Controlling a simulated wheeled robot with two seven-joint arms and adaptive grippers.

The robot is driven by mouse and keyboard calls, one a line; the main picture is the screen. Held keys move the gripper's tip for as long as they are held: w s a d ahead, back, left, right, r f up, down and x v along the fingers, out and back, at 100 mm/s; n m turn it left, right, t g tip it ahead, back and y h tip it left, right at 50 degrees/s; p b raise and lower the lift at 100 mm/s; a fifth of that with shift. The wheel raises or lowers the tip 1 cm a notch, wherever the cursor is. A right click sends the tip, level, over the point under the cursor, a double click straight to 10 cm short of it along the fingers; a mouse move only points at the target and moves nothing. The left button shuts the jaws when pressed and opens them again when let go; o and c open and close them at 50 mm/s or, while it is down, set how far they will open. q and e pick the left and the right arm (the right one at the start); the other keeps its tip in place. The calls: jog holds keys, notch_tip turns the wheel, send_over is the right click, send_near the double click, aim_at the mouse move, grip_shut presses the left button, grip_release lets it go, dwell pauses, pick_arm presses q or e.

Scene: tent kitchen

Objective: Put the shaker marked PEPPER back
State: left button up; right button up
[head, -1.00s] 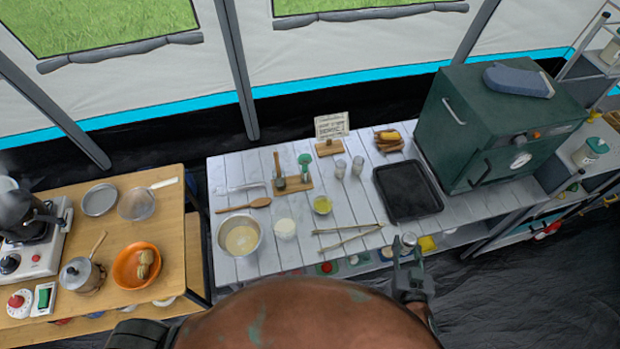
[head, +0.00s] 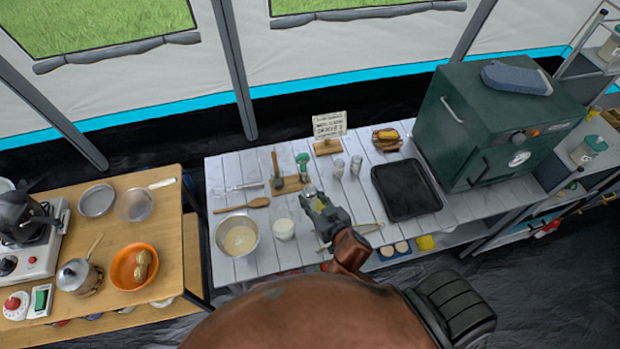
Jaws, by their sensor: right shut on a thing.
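My right gripper (head: 317,203) is over the middle of the white slatted table, shut on a small shaker (head: 310,192) with a greyish top. The shaker is mostly hidden by the gripper, and its marking cannot be read. Two similar clear shakers, one on the left (head: 338,168) and one on the right (head: 356,166), stand side by side behind the gripper to the right. Their labels are too small to read. My left gripper is not in view.
A black tray (head: 406,190) lies right. A metal bowl (head: 237,236) and white cup (head: 284,229) are left of my gripper. A green oven (head: 490,125) stands right.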

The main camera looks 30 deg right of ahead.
jog(key=w+d+r+m+h+b, duration=0.1)
jog(key=w+d+r, duration=0.1)
jog(key=w+d, duration=0.45)
jog(key=w+d+r, duration=0.3)
jog(key=w+d, duration=0.3)
jog(key=w, duration=0.2)
jog(key=b, duration=0.3)
send_over(321, 178)
notch_tip(321, 178, down, 13)
jog(key=shift+s+f, duration=0.1)
jog(key=shift+f, duration=0.1)
jog(key=shift+f+b, duration=0.35)
jog(key=shift+f, duration=1.9)
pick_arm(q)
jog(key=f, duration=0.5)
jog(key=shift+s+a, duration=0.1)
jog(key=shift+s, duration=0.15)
pick_arm(e)
jog(key=shift+r, duration=0.1)
jog(key=o, duration=0.9)
jog(key=shift+o, duration=0.2)
